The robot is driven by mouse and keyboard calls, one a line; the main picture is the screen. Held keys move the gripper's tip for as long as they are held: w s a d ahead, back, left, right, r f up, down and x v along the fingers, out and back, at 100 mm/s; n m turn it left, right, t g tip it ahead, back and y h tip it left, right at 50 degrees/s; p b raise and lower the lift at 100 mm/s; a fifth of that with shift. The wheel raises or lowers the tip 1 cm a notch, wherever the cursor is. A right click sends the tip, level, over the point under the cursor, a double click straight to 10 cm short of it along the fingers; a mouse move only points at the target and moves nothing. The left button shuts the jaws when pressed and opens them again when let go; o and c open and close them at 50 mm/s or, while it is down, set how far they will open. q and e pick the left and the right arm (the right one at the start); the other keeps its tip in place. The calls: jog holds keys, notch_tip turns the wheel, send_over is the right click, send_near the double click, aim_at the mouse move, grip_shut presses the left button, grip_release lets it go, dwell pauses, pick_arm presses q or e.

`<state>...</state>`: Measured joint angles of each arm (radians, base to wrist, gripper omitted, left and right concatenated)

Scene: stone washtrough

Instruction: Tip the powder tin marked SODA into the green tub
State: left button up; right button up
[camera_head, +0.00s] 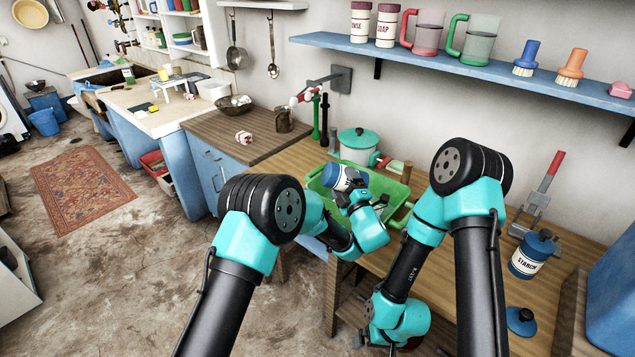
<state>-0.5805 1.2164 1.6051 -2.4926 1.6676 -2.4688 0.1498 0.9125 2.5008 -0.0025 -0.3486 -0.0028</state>
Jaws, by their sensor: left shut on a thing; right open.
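My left gripper (352,192) is shut on a blue tin with a white label (341,178). The tin is tilted and held above the green tub (402,189), whose rim shows around my gripper. The label's lettering is too small and slanted to read surely, and the tin's mouth is hard to make out. I see no powder falling. The inside of the tub is partly hidden by my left wrist and the tin. My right gripper (360,339) is low at the bottom, in front of the table, open and away from the tub.
A blue tin marked STARCH (529,257) stands on the table at right, with a loose blue lid (520,321) in front. A white pot with a green lid (360,145) stands behind the tub. A blue shelf (450,66) with tins, mugs and brushes runs above.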

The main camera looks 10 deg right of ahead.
pick_arm(q)
jog(key=shift+d, duration=0.1)
jog(key=shift+f, duration=0.1)
dwell(0.4)
jog(key=shift+a+f+n+g+y, duration=0.15)
jog(key=shift+a+f+n+g, duration=0.15)
jog(key=shift+n, duration=0.5)
jog(key=shift+a+f+n+g+y, duration=0.2)
jog(key=shift+a+f+n+g, duration=0.1)
jog(key=shift+n, duration=0.5)
jog(key=shift+a+f+n+g+y, duration=0.15)
jog(key=shift+a+f+n+g, duration=0.15)
jog(key=shift+n, duration=0.5)
